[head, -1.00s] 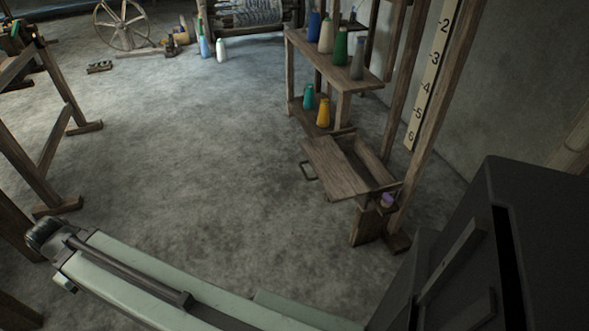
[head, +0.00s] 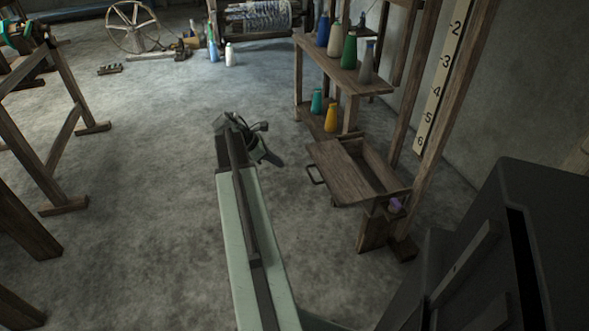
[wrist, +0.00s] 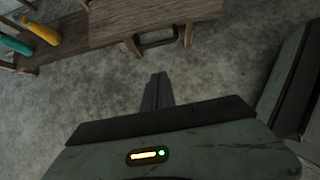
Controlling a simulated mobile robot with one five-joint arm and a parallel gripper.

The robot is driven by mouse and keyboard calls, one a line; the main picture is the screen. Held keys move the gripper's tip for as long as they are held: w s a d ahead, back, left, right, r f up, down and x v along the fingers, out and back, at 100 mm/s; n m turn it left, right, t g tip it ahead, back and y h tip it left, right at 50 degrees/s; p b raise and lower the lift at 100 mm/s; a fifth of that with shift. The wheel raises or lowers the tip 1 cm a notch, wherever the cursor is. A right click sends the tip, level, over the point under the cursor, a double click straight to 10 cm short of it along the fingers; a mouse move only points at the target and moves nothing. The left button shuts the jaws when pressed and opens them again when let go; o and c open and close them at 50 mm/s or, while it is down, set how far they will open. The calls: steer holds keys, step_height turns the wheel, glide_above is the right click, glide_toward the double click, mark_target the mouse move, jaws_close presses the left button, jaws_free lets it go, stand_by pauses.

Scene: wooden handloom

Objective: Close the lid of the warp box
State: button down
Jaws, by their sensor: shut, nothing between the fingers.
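The wooden warp box (head: 378,168) stands low beside the shelf, right of centre in the head view. Its lid (head: 340,172) is a broad plank panel with a dark handle (head: 315,174) at its left edge. The hollow of the box shows open to the right of the lid. In the wrist view the lid (wrist: 150,15) is at the top, with its handle (wrist: 158,39) hanging toward me. My gripper (head: 277,160) is left of the box, apart from it. In the wrist view my gripper (wrist: 159,77) is shut and empty, pointing toward the handle.
A wooden shelf (head: 345,75) with several thread cones stands behind the box. A yellow cone (head: 331,118) and a teal cone (head: 316,101) sit on its lower board. An upright post with a numbered scale (head: 438,85) rises right of the box.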

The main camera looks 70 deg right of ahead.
steer(key=s+d+r+b+x, duration=0.1)
steer(key=b+x, duration=0.6)
steer(key=x, duration=0.5)
steer(key=shift+s+d, duration=0.25)
steer(key=shift+s, duration=0.05)
steer(key=shift+r, duration=0.1)
